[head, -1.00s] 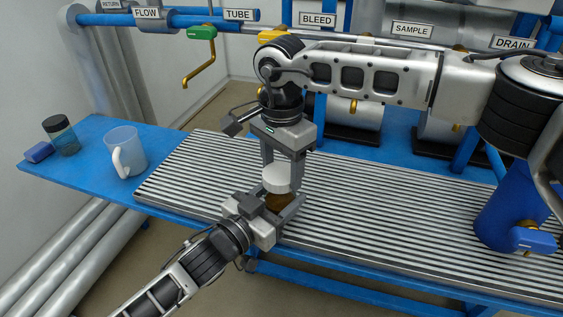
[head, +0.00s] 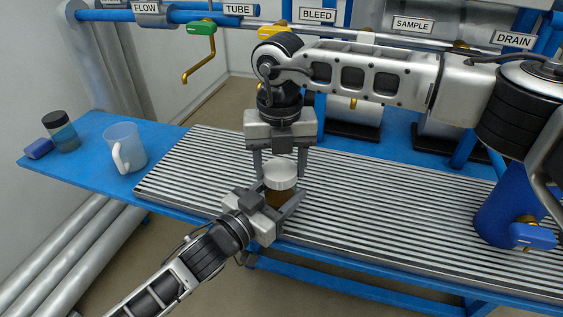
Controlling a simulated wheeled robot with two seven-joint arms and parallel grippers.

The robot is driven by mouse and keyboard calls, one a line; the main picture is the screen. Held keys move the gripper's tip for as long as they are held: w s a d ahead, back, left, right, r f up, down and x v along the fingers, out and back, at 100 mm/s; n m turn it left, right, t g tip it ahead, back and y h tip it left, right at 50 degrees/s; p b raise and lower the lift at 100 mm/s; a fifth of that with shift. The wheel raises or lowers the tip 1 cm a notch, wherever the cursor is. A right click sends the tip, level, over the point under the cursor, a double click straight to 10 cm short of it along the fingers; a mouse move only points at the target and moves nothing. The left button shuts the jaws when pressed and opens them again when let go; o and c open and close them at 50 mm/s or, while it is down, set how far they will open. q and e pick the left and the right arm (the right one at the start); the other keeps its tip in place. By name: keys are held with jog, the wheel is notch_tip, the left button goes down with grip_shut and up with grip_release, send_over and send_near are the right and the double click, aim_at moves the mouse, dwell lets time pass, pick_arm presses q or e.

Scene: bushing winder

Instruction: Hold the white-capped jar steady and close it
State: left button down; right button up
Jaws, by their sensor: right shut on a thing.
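The jar (head: 280,196) has a brown body and a white cap (head: 280,174). It stands upright near the front edge of the ribbed rack. My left gripper (head: 279,203) comes from the front left with its fingers around the brown body, shut on it; the nearer parts of the gripper hide the lower jar. My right gripper (head: 279,168) points straight down from above, shut on the white cap, with a finger at its left and right sides. The cap sits directly above the brown body; whether it is seated tightly cannot be told.
The ribbed rack (head: 400,212) is clear to the right. Pipes and labelled valves line the back.

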pick_arm(q)
jog(key=shift+f, duration=0.1)
pick_arm(e)
jog(key=m, duration=0.5)
jog(key=shift+a, duration=0.1)
jog(key=m, duration=0.5)
jog(key=o, duration=0.9)
jog(key=shift+o, duration=0.2)
jog(key=shift+r, duration=2.25)
jog(key=shift+c, duration=0.3)
